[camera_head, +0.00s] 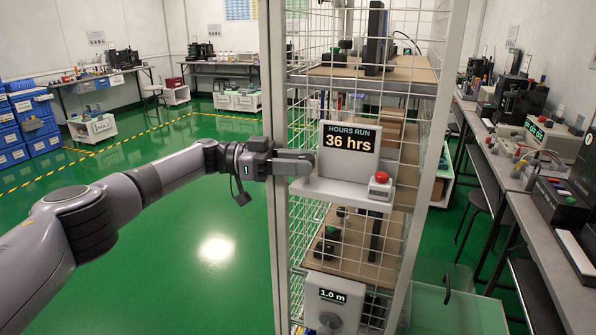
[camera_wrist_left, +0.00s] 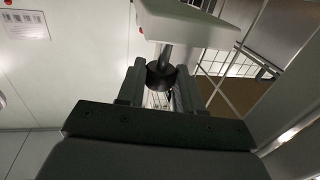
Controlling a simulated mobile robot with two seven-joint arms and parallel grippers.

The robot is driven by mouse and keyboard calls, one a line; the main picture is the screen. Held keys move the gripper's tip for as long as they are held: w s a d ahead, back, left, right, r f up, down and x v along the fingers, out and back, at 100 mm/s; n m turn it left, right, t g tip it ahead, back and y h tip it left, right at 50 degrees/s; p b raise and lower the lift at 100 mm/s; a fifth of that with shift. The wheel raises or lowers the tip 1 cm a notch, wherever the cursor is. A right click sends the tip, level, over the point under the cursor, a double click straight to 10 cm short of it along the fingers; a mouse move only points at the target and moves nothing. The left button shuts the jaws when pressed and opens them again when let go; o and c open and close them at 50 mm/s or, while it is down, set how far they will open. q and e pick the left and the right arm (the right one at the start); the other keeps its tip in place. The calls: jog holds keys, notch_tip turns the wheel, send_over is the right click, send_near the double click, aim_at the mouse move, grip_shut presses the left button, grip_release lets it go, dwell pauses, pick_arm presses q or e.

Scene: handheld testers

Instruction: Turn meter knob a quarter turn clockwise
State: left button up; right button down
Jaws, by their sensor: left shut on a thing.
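A grey-white meter (camera_head: 310,187) with a dark display reading "HOURS RUN 36 hrs" (camera_head: 348,144) stands at the wire cage. A red button (camera_head: 381,177) sits at its right. My left gripper (camera_head: 308,162) reaches it from the left, at the left side of its housing. In the left wrist view my left gripper (camera_wrist_left: 160,88) is shut on a dark round knob (camera_wrist_left: 160,72) on a short metal shaft, next to the white housing (camera_wrist_left: 195,22). The knob is hidden in the head view. My right gripper is not in view.
A lower unit reading "1.0 m" (camera_head: 335,295) with a grey round knob (camera_head: 330,320) is below. A cage post (camera_head: 274,90) stands close to my left wrist. Benches with equipment (camera_head: 520,170) run along the right. Green floor is free at the left.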

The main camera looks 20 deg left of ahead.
pick_arm(q)
jog(key=shift+f, duration=0.1)
dwell(0.6)
jog(key=o, duration=1)
jog(key=shift+o, duration=0.2)
jog(key=s+a+b, duration=0.1)
jog(key=a+b, duration=0.1)
jog(key=a, duration=0.5)
